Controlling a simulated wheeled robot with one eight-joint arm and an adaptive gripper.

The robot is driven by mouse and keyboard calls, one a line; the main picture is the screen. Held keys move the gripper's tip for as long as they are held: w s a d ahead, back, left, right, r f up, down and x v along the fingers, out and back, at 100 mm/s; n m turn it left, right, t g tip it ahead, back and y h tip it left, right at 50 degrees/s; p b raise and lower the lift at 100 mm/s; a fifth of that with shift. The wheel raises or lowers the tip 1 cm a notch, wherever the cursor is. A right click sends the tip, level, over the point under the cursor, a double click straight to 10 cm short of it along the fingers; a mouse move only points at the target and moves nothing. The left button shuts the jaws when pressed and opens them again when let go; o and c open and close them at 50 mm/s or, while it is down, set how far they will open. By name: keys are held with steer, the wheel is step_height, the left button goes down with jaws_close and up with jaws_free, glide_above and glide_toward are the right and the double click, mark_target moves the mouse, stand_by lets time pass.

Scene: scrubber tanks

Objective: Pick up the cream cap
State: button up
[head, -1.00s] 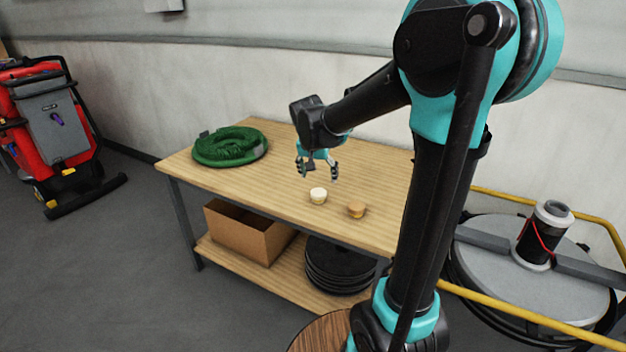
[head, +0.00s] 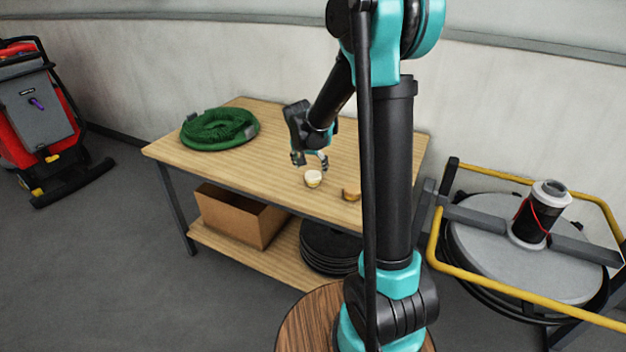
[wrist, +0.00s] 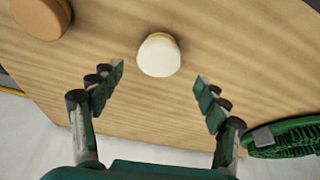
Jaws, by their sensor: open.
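The cream cap (head: 313,177) stands on the wooden table near its front edge. In the wrist view the cream cap (wrist: 159,56) lies ahead of the fingertips, roughly centred between them. My gripper (head: 310,161) is open and empty, just behind and above the cap in the head view. In the wrist view both fingers of my gripper (wrist: 158,85) are spread wide and do not touch the cap.
A coiled green hose (head: 218,130) lies on the table's left. The table (head: 265,135) is otherwise mostly clear.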

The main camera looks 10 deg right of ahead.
mark_target(314, 174)
steer(key=shift+x, duration=2.95)
steer(key=shift+s+d, duration=0.1)
steer(key=shift+d, duration=0.05)
steer(key=c, duration=1)
